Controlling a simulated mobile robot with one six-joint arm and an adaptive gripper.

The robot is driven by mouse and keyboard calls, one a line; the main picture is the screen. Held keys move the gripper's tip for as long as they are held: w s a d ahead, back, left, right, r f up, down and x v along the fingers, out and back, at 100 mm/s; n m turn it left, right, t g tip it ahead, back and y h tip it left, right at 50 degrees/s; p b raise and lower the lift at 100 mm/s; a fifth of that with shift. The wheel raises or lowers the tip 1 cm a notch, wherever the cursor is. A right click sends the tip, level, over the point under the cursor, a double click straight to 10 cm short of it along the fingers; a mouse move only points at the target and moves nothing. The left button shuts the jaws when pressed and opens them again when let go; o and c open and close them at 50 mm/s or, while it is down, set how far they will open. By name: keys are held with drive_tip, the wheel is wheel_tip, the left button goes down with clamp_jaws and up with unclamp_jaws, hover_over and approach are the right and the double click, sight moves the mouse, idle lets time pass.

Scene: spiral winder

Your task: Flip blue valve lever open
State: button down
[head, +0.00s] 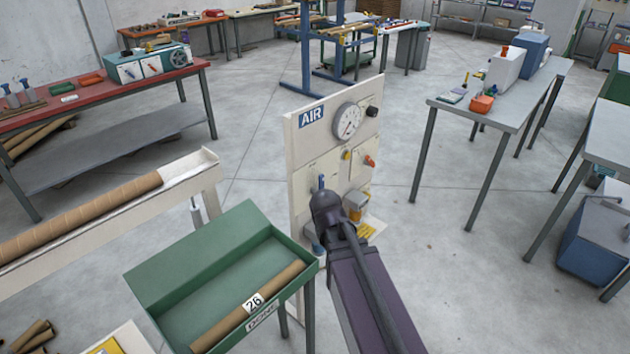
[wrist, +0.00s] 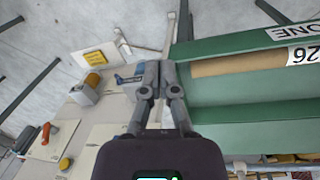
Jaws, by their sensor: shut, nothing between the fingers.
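Another blue part (head: 318,248) shows low on the panel, below my wrist. In the wrist view a blue part (wrist: 128,77) lies just left of my gripper (wrist: 157,72), partly covered by the fingers. My gripper is shut and empty, close in front of the panel's lower left. Whether it touches the lever cannot be told. My arm hides much of the valve.
A regulator with an amber bowl (head: 355,205) sits right of my wrist. A red knob (head: 370,161) and a gauge (head: 347,121) are higher on the panel. A green tray (head: 172,268) holding a cardboard tube stands close at left.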

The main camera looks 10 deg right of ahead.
sight(320, 185)
drive_tip(key=w+a+r+n+t+h+p, duration=0.2)
drive_tip(key=w+a+r+n+p, duration=0.1)
drive_tip(key=w+n, duration=0.6)
drive_tip(key=w+a+r+n+t+h+p, duration=0.2)
drive_tip(key=w+a+r+n, duration=0.4)
drive_tip(key=n, duration=0.5)
drive_tip(key=w+r+h+p, duration=0.1)
drive_tip(key=w+r, duration=0.1)
drive_tip(key=w, duration=0.1)
drive_tip(key=shift+w+r+n+t+h, duration=0.3)
drive_tip(key=shift+w+n, duration=0.1)
drive_tip(key=shift+d+f, duration=0.1)
drive_tip(key=b+x, duration=0.2)
drive_tip(key=x, duration=0.2)
drive_tip(key=r+b+x, duration=0.1)
drive_tip(key=b+x, duration=0.1)
drive_tip(key=x, duration=0.1)
drive_tip(key=w+d+b+x, duration=0.1)
drive_tip(key=b+x, duration=0.2)
drive_tip(key=x, duration=0.1)
drive_tip(key=shift+w+d, duration=0.1)
drive_tip(key=shift+d, duration=0.1)
drive_tip(key=shift+w+d, duration=0.4)
drive_tip(key=shift+d, duration=0.2)
